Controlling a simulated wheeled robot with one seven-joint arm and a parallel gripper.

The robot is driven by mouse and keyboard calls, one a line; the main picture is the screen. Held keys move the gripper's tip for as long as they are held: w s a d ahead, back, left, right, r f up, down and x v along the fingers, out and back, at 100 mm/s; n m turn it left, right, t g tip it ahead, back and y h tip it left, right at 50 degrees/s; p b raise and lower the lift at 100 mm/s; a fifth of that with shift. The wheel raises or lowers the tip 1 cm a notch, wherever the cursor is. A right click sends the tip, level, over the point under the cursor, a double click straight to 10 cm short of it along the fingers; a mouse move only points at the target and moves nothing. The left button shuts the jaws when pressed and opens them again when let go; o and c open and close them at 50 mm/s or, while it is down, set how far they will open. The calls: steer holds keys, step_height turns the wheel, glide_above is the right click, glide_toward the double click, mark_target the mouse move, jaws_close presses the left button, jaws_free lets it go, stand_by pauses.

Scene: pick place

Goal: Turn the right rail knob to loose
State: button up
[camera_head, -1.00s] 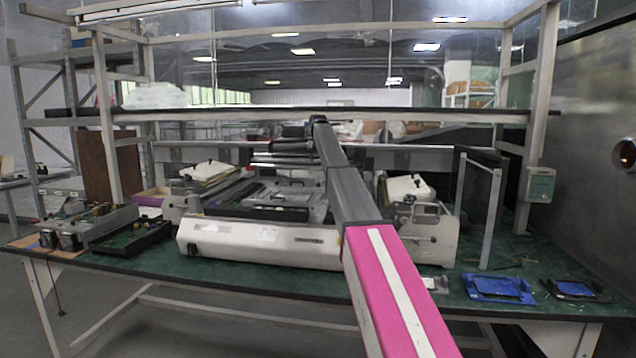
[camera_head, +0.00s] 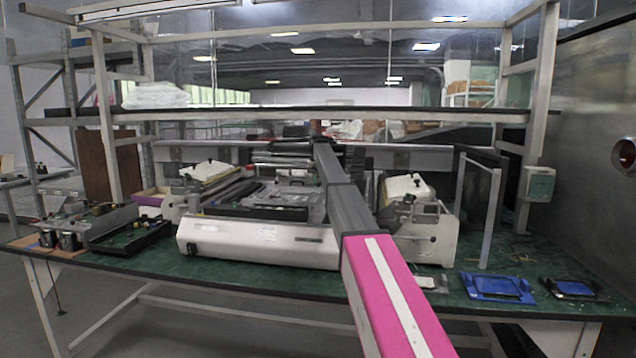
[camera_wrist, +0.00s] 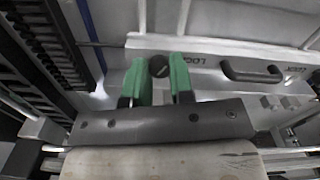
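In the wrist view a dark round knob (camera_wrist: 159,66) sits on a pale grey plate, with lettering to its right that looks like LOCK. My gripper (camera_wrist: 158,72) has two green fingers, one on each side of the knob near their tips. The fingers stand apart and the knob nearly fills the gap. I cannot tell whether they press on it. The knob's exact setting is unclear. In the head view my arm reaches over the white machine (camera_head: 262,246) to its far side, and neither knob nor gripper can be made out.
A black handle (camera_wrist: 250,72) stands on the plate to the right of the knob. A dark ribbed rail (camera_wrist: 45,45) runs along the left. On the green bench, blue trays (camera_head: 497,287) lie at right and a black tray (camera_head: 130,238) at left. A shelf frame rises behind.

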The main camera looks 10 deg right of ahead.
steer(key=shift+n, duration=0.3)
jaws_close()
steer(key=n, duration=1.1)
steer(key=shift+n, duration=0.3)
steer(key=n, duration=1.1)
steer(key=shift+n, duration=0.3)
steer(key=o, duration=0.9)
jaws_free()
steer(key=shift+c, duration=0.2)
steer(key=shift+r, duration=0.1)
